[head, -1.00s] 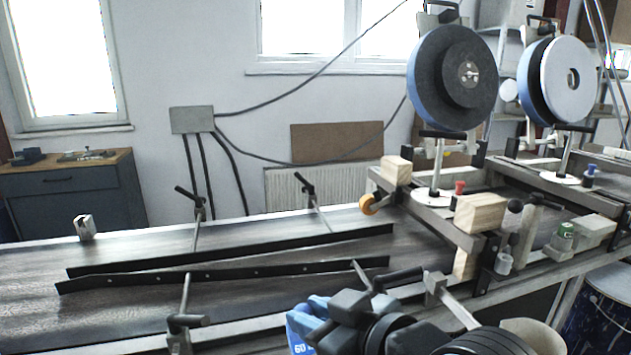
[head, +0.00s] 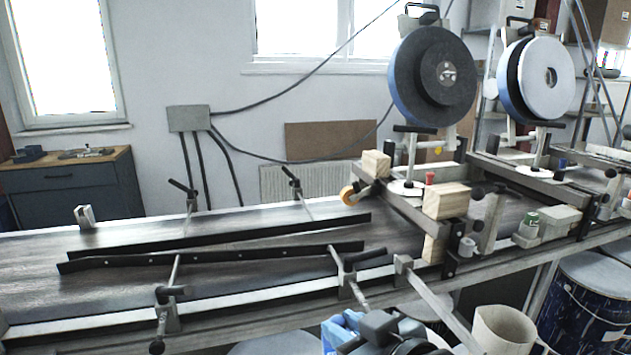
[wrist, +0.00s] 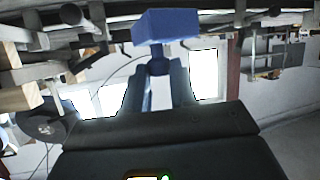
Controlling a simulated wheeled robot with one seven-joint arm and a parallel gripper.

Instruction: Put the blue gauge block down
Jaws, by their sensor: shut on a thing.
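The blue gauge block (wrist: 166,25) is in my gripper (wrist: 162,62), which is shut on it; the block shows at the fingertips in the wrist view. In the head view the blue block (head: 340,330) is at the bottom edge, partly cut off and partly covered by my dark gripper (head: 366,328). It appears in front of the conveyor's near side. I cannot tell how high it is held, and no surface shows touching it.
The conveyor (head: 215,262) carries two dark guide rails (head: 230,236) with clamp handles. Its left end is mostly bare. Wooden blocks (head: 446,200) and two tape reels (head: 433,77) crowd the right side. A beige container (head: 503,330) and dark blue drums (head: 590,300) stand at lower right.

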